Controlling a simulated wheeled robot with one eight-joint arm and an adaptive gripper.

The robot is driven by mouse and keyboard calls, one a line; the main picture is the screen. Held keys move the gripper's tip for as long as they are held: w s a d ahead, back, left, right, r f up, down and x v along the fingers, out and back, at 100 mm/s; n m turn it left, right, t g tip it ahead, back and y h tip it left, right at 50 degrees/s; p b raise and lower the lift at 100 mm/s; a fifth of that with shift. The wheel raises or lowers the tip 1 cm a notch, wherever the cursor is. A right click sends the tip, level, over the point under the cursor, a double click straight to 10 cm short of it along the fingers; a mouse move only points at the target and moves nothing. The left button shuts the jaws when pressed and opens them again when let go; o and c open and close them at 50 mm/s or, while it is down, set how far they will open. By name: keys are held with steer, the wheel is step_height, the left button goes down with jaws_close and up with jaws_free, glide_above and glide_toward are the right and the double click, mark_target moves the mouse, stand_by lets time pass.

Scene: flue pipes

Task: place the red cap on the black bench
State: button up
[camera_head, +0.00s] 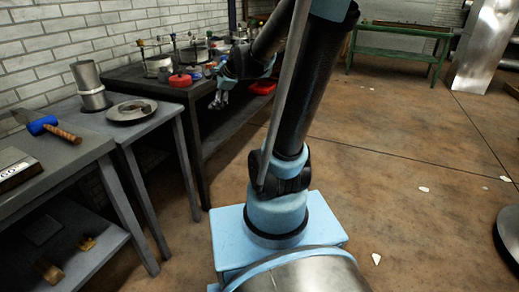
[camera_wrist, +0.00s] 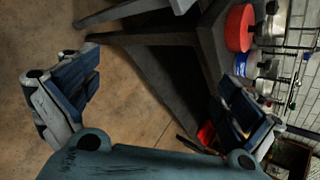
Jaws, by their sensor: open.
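A round red cap (camera_head: 180,80) lies on the black bench (camera_head: 150,90) along the brick wall, near the bench's front edge. In the wrist view the red cap (camera_wrist: 238,27) shows at the upper right, on the bench top. My gripper (camera_head: 218,99) is by the bench's front edge, to the right of the cap and apart from it. In the wrist view its two fingers (camera_wrist: 160,75) are spread wide, with only floor and bench leg between them. A second red object (camera_head: 262,87) lies farther right; my arm partly hides that area.
A grey table (camera_head: 150,125) with a metal cylinder (camera_head: 90,85) and a round plate (camera_head: 131,110) adjoins the bench. A blue mallet (camera_head: 45,126) lies on the nearest table. A green bench (camera_head: 395,52) stands at the back. The floor to the right is mostly clear, with small pale scraps.

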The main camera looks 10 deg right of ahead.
steer(key=s+d+f+n+g+h, duration=0.1)
steer(key=s+d+f+n, duration=0.3)
steer(key=s, duration=0.5)
steer(key=s+d+f+n+g+h, duration=0.2)
steer(key=s+d+f+n, duration=0.2)
steer(key=s+n, duration=0.3)
steer(key=s+d+f+n+g+h, duration=0.2)
steer(key=s+d+f+n, duration=0.2)
steer(key=s, duration=0.7)
steer(key=shift+d+n, duration=0.35)
steer(key=shift+n, duration=0.55)
steer(key=shift+s, duration=0.1)
